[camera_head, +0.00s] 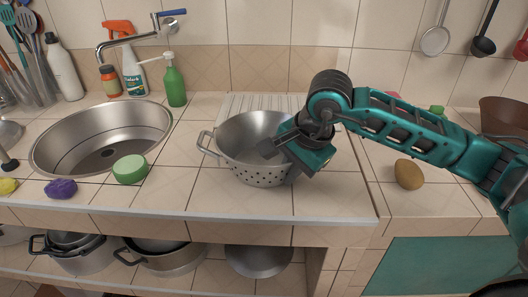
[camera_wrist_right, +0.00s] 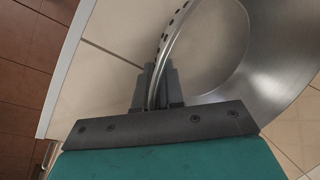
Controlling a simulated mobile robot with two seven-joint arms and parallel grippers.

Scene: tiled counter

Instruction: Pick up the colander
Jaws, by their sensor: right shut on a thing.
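The colander (camera_head: 252,172) is a steel bowl with a perforated lower wall and a loop handle on its left. It stands upright on the tiled counter, right of the sink. My teal right arm reaches in from the right, and its gripper (camera_head: 272,151) is at the colander's right side, partly covering it. In the right wrist view the gripper (camera_wrist_right: 157,88) is shut on the rim of the colander (camera_wrist_right: 225,50), one finger on each side of the wall. The colander's right handle is hidden behind the gripper. My left gripper is not in view.
A round steel sink (camera_head: 105,140) is at the left, with a green sponge (camera_head: 130,168) and a purple one (camera_head: 61,189) near its front edge. A brown egg-shaped item (camera_head: 408,174) lies right of my gripper. Bottles (camera_head: 175,82) stand behind the sink. Pots (camera_head: 160,258) sit on the shelf below.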

